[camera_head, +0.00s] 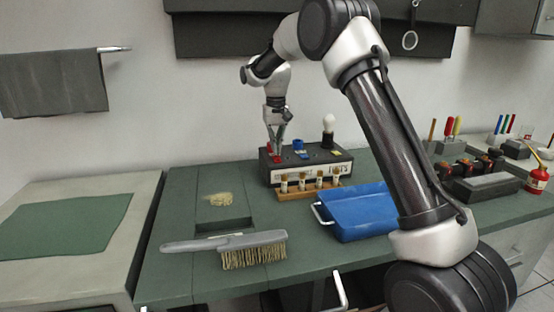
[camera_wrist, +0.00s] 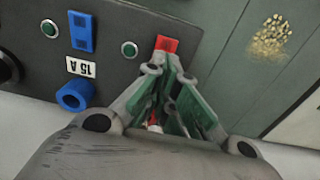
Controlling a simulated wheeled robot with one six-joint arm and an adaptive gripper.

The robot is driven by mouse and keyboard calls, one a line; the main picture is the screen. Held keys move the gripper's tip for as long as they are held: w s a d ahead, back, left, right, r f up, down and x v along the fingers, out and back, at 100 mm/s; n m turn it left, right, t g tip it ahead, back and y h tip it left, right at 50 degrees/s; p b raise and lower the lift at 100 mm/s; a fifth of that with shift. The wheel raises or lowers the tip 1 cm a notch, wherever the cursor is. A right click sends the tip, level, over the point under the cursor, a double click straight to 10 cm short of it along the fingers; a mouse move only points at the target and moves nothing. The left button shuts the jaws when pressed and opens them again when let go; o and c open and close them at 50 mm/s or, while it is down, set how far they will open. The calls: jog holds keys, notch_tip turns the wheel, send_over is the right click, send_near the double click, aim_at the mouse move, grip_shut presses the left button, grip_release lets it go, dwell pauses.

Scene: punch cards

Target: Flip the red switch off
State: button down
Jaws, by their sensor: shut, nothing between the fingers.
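A dark switch box (camera_head: 329,163) stands at the back of the green bench. The red switch (camera_wrist: 166,44) is at the box's end in the wrist view, right at my fingertips. My gripper (camera_head: 276,146) points down over the left end of the box, and its closed fingertips (camera_wrist: 168,66) are at the red switch's near edge. I cannot tell whether they touch it. More red (camera_head: 274,154) shows under the fingers in the head view. A blue switch (camera_wrist: 81,31) and a blue knob (camera_wrist: 75,95) sit beside it, with green indicators between.
A wooden rack (camera_head: 310,193) with several small vials stands in front of the box. A blue dustpan (camera_head: 350,212) lies to its right and a brush (camera_head: 253,250) lies nearer. A white bulb (camera_head: 328,123) rises from the box. A crumb pile (camera_head: 219,199) lies left on the bench.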

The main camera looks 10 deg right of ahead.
aim_at(276, 156)
jog(key=shift+f, duration=1.2)
dwell(0.7)
jog(key=shift+r, duration=3.5)
